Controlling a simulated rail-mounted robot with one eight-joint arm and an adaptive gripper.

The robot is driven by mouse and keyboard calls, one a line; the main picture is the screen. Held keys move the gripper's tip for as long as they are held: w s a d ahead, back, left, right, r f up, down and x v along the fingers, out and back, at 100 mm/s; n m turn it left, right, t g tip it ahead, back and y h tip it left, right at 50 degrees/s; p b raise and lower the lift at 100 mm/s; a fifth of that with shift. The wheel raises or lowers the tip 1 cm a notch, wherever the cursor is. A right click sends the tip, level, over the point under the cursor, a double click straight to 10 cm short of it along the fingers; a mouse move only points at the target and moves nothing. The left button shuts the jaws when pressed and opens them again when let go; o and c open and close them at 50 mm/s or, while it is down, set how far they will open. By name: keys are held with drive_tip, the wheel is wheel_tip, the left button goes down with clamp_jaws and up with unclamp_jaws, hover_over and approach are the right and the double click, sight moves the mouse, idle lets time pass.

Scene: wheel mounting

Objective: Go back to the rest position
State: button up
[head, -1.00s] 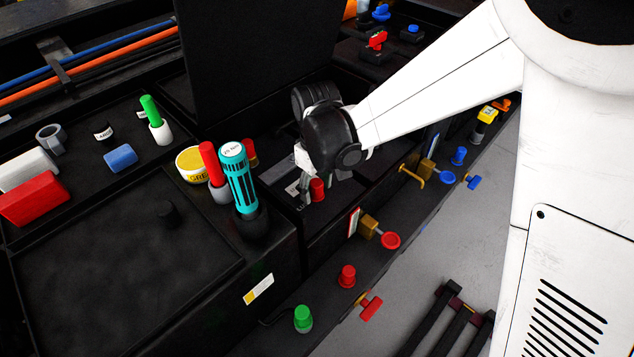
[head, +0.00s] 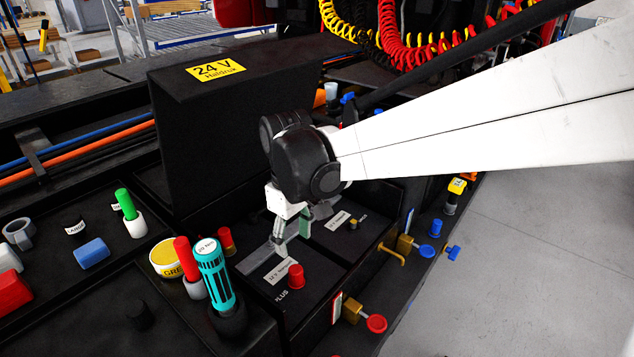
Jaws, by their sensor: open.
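My gripper (head: 291,235) is in the middle of the head view, pointing down over the black bench by the label plates. Its fingers are apart and nothing shows between them. A red cap (head: 296,276) stands upright just in front of the gripper, apart from it. My white arm reaches in from the right edge. The wrist hides part of the black box behind it.
A tall black box (head: 235,115) marked 24 V stands behind the gripper. A teal cylinder (head: 213,270), a red-topped holder (head: 187,258) and a yellow tin (head: 165,257) stand to its left. Coiled red hoses (head: 440,50) hang behind the arm. Grey floor is clear at right.

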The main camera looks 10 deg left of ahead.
drive_tip(key=s+d+r+m+t, duration=0.2)
drive_tip(key=s+d+m, duration=0.1)
drive_tip(key=d, duration=0.7)
drive_tip(key=s+d+r+m+t, duration=0.2)
drive_tip(key=s+d+m, duration=0.2)
drive_tip(key=d, duration=0.6)
drive_tip(key=s+d+r+m+t, duration=0.3)
drive_tip(key=s+d, duration=0.3)
drive_tip(key=d, duration=0.4)
drive_tip(key=shift+s+d+m, duration=0.2)
drive_tip(key=shift+d+m, duration=0.2)
drive_tip(key=shift+m, duration=0.3)
